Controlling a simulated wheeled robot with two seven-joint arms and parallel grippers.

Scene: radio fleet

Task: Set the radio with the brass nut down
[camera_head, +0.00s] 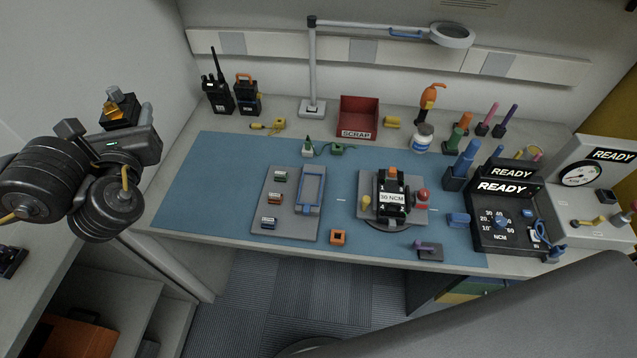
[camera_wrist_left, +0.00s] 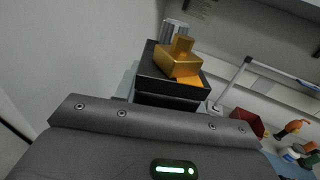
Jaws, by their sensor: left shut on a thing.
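My left gripper (camera_head: 118,118) is at the far left, in the air beside the worktop. It is shut on a black radio (camera_head: 122,106), which has a brass-coloured nut (camera_wrist_left: 180,59) and a grey knob (camera_wrist_left: 174,31) on top. The radio also shows in the left wrist view (camera_wrist_left: 165,92), past the gripper's grey body. The fingertips and the lower part of the radio are hidden. My right gripper is not in view.
The blue mat (camera_head: 190,190) has free room at its left. Two other radios, one with an antenna (camera_head: 217,97) and one with an orange handle (camera_head: 247,99), stand at the back left. A grey tray (camera_head: 258,205) and a black fixture labelled 30 NCM (camera_head: 391,207) occupy the middle.

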